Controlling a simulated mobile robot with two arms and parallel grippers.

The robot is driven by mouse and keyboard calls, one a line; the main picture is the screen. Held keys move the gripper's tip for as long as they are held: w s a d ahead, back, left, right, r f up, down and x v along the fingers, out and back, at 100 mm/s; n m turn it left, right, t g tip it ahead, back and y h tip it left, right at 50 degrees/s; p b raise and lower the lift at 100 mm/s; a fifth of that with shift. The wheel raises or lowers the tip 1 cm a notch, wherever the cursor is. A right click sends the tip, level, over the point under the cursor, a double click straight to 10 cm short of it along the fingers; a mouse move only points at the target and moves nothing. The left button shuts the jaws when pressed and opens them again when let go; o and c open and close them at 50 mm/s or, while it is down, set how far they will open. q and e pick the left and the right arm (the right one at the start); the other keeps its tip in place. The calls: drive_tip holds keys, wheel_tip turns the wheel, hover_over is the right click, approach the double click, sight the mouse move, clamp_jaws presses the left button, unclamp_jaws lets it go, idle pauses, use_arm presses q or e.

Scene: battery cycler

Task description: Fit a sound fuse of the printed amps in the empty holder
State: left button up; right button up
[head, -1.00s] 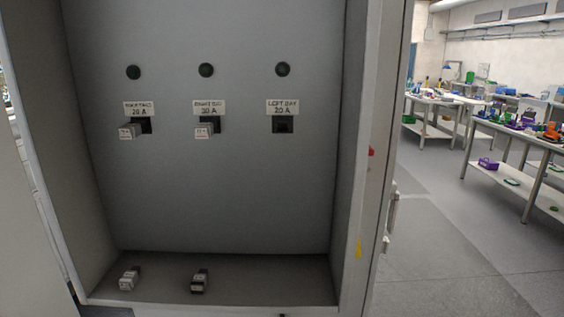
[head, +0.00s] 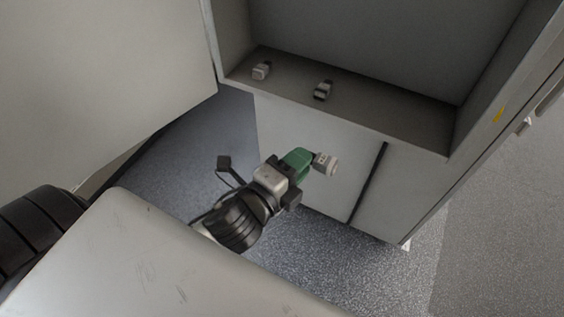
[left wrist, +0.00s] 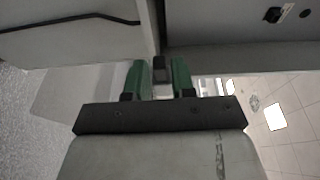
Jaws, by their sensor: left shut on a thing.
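My left gripper (head: 312,161) has green fingers and is shut on a pale grey fuse (head: 325,163), held in the air in front of the cabinet's lower front. In the left wrist view a dark part of the fuse (left wrist: 160,68) shows between the green fingers. The print on the held fuse is too small to read. Two more fuses lie on the cabinet floor: a pale one (head: 261,71) and a darker-bodied one (head: 322,90). The holders are out of the head view now. My right gripper is not in view.
The open cabinet (head: 355,131) has a front lip and side walls around its floor. A large pale panel (head: 100,85) stands at the left. The floor (head: 180,145) between panel and cabinet is clear.

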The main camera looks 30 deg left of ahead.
use_arm(q)
drive_tip(key=w+d+r+m+g+h, duration=0.2)
drive_tip(key=d+r+m+g+h, duration=0.1)
drive_tip(key=d+r+m+h, duration=0.2)
drive_tip(key=d+r+h, duration=0.1)
drive_tip(key=d+h, duration=0.1)
drive_tip(key=d, duration=0.1)
drive_tip(key=shift+w+d+r+g, duration=0.25)
drive_tip(key=shift+w+d+g, duration=0.05)
drive_tip(key=shift+w, duration=0.05)
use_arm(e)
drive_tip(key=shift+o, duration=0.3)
